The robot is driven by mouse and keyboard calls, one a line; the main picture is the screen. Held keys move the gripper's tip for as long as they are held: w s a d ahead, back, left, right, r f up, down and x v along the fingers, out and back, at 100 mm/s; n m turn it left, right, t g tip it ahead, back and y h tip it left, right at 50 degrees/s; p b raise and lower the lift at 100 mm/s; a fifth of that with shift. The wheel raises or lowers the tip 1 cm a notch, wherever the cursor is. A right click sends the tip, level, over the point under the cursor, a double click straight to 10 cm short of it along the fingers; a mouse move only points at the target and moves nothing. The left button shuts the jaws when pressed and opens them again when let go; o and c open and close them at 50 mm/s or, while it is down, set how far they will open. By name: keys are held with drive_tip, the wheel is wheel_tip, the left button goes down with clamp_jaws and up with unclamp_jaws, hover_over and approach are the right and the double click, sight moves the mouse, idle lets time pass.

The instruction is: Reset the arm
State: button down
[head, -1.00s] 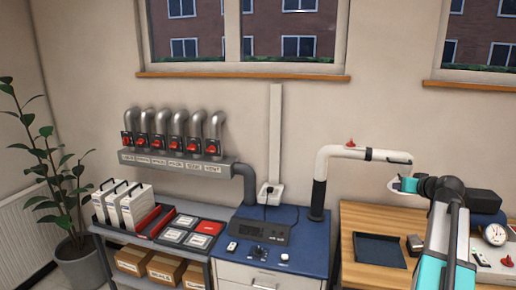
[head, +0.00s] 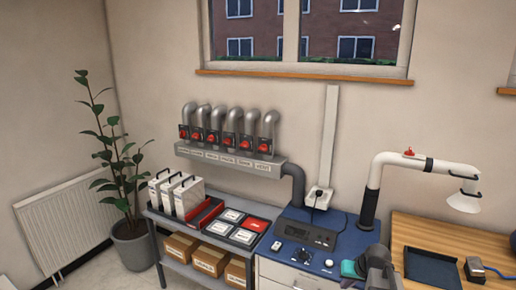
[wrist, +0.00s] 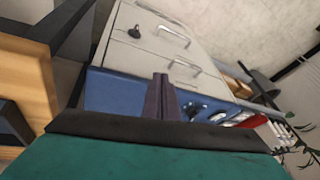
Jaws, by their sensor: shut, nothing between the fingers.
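My gripper (wrist: 160,98) shows in the wrist view as dark fingers pressed together with nothing between them. Behind them in that view are the blue top (wrist: 110,95) and the white drawers of a cabinet. In the head view, a teal and dark grey part of my arm shows low at the right, in front of the blue-topped cabinet (head: 282,268). The fingers cannot be made out there.
A dark control box (head: 304,235) stands on the blue top. A white extraction arm (head: 425,165) rises beside it, its hood over a wooden bench (head: 420,232) with a dark tray (head: 432,268). A shelf with binders (head: 180,195) and a plant (head: 115,165) are left.

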drive_tip(key=s+a+f+n+g+h, duration=0.15)
drive_tip(key=s+a+f+g, duration=0.35)
drive_tip(key=s+a+f, duration=0.9)
drive_tip(key=s+f+g+b, duration=0.1)
drive_tip(key=s+f+b, duration=0.5)
drive_tip(key=f, duration=0.5)
drive_tip(key=s+f+g+b, duration=0.2)
drive_tip(key=s+f+b, duration=0.3)
drive_tip(key=s+f, duration=0.6)
drive_tip(key=s+a+f+g+b, duration=0.1)
drive_tip(key=s+f+b, duration=0.5)
drive_tip(key=f, duration=0.7)
drive_tip(key=shift+s+f+g+b, duration=0.3)
drive_tip(key=shift+s+g, duration=0.3)
drive_tip(key=shift+s, duration=0.6)
drive_tip(key=shift+d+r, duration=0.1)
